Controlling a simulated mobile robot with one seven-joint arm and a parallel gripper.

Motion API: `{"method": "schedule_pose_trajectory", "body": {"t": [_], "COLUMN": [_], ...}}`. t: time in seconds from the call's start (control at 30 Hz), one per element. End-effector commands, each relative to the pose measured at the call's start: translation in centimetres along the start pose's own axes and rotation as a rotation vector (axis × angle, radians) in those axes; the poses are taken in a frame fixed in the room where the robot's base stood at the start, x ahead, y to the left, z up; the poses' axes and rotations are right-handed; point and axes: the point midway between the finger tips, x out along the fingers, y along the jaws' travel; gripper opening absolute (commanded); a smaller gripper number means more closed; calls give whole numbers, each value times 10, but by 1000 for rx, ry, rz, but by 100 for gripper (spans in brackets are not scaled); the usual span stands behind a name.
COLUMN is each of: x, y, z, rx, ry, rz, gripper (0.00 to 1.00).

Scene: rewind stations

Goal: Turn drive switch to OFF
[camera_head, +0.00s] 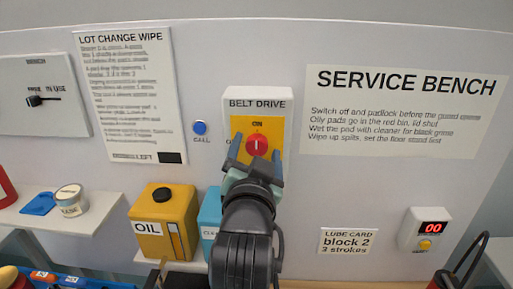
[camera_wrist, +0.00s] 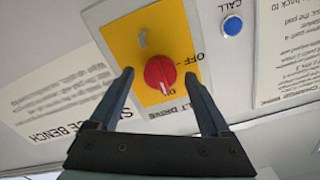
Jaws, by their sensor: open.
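The drive switch is a round red knob (camera_head: 257,145) on a yellow plate (camera_head: 272,127) under the words BELT DRIVE. It also shows in the wrist view (camera_wrist: 158,72), where its white mark points to the ON label. The OFF label (camera_wrist: 195,57) is at the plate's side; in the head view a finger partly covers it. My gripper (camera_head: 256,151) is open in front of the plate. In the wrist view its fingertips (camera_wrist: 159,75) are on either side of the knob, with a visible gap on each side.
A blue CALL button (camera_head: 200,128) is on the wall left of the switch box. A yellow OIL can (camera_head: 163,226) and a teal container (camera_head: 209,222) stand below, close to my arm. A counter (camera_head: 432,228) reading 00 is at the lower right.

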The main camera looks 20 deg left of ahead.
Motion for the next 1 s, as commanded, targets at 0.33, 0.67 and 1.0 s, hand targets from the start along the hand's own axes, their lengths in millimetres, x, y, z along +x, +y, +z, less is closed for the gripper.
{"method": "schedule_pose_trajectory", "body": {"t": [0.33, 0.67, 1.0], "x": [0, 0, 0], "y": [0, 0, 0], "z": [0, 0, 0], "rx": [0, -1, -65], "ry": [1, 1, 1], "rz": [0, 0, 1], "gripper": [51, 0, 0]}}
